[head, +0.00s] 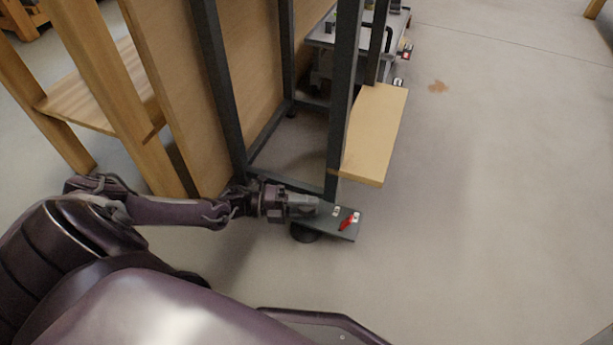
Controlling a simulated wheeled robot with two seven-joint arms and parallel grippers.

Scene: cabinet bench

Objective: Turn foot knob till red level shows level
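A dark flat plate (340,230) juts out at the base of the dark metal frame, low over the floor. On it lies a small red level (347,222), slanted relative to the plate, beside small white marks (336,211). A round black foot knob (305,236) sits beneath the plate's left part, partly hidden by it. My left gripper (304,203) reaches in from the left, over the plate's left end and just above the knob in the picture. Its fingertips are too small to tell open from shut, or whether they touch anything. My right gripper is out of view.
The dark metal frame (340,110) with wooden panels (165,90) rises behind my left gripper. A light wooden board (375,130) sticks out at its right. A grey cart (350,35) stands farther back. The floor on the right is clear.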

